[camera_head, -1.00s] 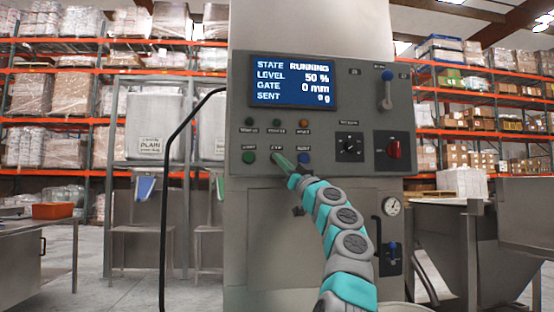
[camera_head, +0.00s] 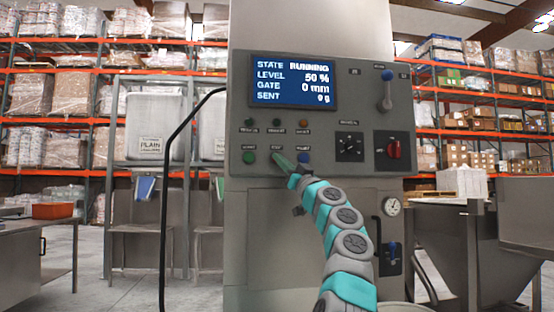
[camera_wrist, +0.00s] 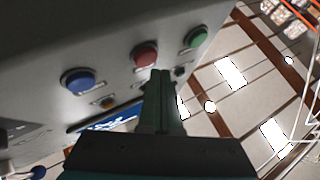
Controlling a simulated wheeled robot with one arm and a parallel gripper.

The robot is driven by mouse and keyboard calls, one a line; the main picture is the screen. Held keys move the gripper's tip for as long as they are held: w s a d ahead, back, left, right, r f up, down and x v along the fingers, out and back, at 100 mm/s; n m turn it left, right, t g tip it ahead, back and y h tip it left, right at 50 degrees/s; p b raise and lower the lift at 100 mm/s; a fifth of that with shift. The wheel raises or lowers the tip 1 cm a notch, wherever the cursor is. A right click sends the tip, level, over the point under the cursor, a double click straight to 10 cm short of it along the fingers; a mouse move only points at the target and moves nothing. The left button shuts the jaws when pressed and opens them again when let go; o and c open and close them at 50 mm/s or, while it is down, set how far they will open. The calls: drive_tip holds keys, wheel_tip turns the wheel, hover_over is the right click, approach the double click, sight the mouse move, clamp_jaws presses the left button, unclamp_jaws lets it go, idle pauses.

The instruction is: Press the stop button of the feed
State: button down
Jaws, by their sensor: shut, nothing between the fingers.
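The grey control panel (camera_head: 330,130) of the feed faces me, and its screen (camera_head: 292,81) reads STATE RUNNING, LEVEL 50 %, GATE 0 mm, SENT 0 g. My gripper (camera_head: 279,157) is shut and empty, with its tips at the middle of the lower button row, under the STOP label. It hides the stop button in the head view. In the wrist view the red stop button (camera_wrist: 145,54) shows just beyond my gripper tips (camera_wrist: 161,74). The tips look very close to it; I cannot tell whether they touch.
A green button (camera_head: 249,157) is left of my fingertips and a blue button (camera_head: 303,157) is right. Small lamps (camera_head: 277,122) sit above. A black knob (camera_head: 349,147), a red switch (camera_head: 394,148) and a lever (camera_head: 387,90) are further right. A black cable (camera_head: 165,190) hangs at left.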

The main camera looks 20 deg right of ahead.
idle(0.4)
drive_tip(key=shift+w+d+p, duration=0.15)
drive_tip(key=shift+w+p, duration=0.3)
drive_tip(key=shift+p, duration=0.15)
drive_tip(key=shift+w+d+p, duration=0.15)
drive_tip(key=shift+w+p, duration=0.2)
drive_tip(key=shift+p, duration=0.2)
idle(0.6)
drive_tip(key=shift+s, duration=0.1)
idle(0.3)
drive_tip(key=shift+s+a+b, duration=0.3)
drive_tip(key=shift+s+b, duration=0.4)
drive_tip(key=shift+b, duration=0.4)
